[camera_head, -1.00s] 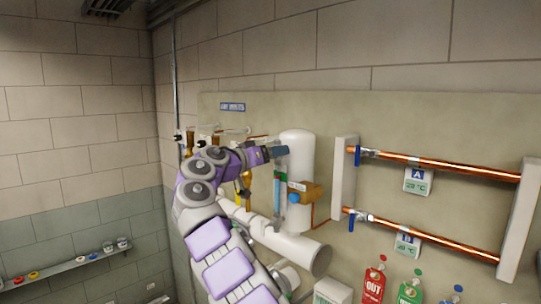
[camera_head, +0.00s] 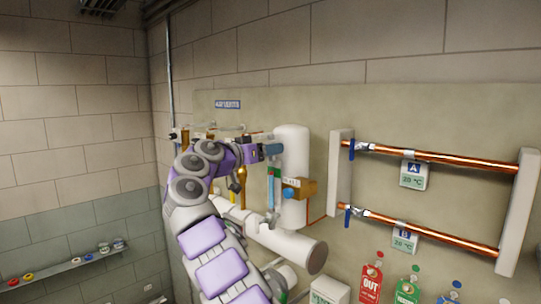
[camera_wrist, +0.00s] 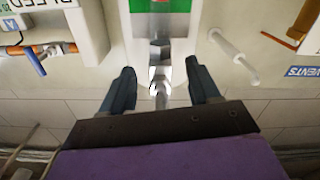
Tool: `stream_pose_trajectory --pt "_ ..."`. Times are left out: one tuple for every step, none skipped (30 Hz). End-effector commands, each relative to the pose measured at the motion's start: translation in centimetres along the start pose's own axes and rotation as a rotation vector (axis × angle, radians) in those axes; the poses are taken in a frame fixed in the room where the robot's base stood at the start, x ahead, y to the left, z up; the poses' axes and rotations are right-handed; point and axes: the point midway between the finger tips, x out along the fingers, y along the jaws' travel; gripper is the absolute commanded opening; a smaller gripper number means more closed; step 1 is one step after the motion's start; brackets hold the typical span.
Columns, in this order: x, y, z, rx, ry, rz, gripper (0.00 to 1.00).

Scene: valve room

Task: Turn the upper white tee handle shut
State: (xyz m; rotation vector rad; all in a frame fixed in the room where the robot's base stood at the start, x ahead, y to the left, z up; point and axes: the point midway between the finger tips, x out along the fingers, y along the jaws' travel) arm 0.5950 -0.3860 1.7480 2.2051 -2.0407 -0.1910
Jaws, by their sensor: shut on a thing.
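My gripper (camera_head: 271,151) is at the top of the slim green-and-blue sight gauge (camera_head: 275,186), beside the white tank (camera_head: 294,165). In the wrist view my two dark fingers (camera_wrist: 160,82) stand on either side of the upper white tee handle (camera_wrist: 159,76). My gripper is shut on this handle, though the exact contact is hard to see. The handle sits on a metal fitting at the end of the gauge, whose green part (camera_wrist: 160,27) shows above it. In the head view my gripper hides the handle.
A white peg-like part (camera_wrist: 234,46) sticks out right of the gauge in the wrist view. A blue lever (camera_wrist: 35,61) and a label box are at left. A large white pipe (camera_head: 290,243) runs below the tank. Copper pipes (camera_head: 440,159) are well to the right.

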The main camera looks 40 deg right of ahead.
Motion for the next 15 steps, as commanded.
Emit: stream_pose_trajectory --pt "-0.41 -0.34 0.0 0.003 0.002 -0.008 0.31" --pt "-0.43 -0.33 -0.03 0.003 0.003 -0.008 0.31" --pt "-0.47 -0.33 -0.06 0.003 0.003 -0.008 0.31" --pt "-0.48 -0.33 -0.07 0.002 0.003 -0.008 0.31" --pt "-0.51 -0.34 -0.08 0.002 0.003 -0.008 0.31" --pt "-0.53 -0.35 -0.08 0.002 0.003 -0.008 0.31" --pt "-0.55 -0.35 -0.08 0.001 0.003 -0.008 0.31" --pt "-0.57 -0.36 -0.08 0.001 0.004 -0.008 0.31" --pt "-0.59 -0.36 -0.08 0.001 0.004 -0.008 0.65" --pt "-0.59 -0.36 -0.08 0.001 0.004 -0.008 0.68" --pt "-0.57 -0.35 -0.07 0.001 0.003 -0.007 0.71" --pt "-0.53 -0.32 -0.07 0.001 0.003 -0.007 0.75" --pt "-0.46 -0.28 -0.06 0.001 0.003 -0.006 0.78" --pt "-0.35 -0.23 -0.05 0.001 0.002 -0.006 0.81" --pt "-0.17 -0.17 -0.02 0.001 0.001 -0.005 0.84"
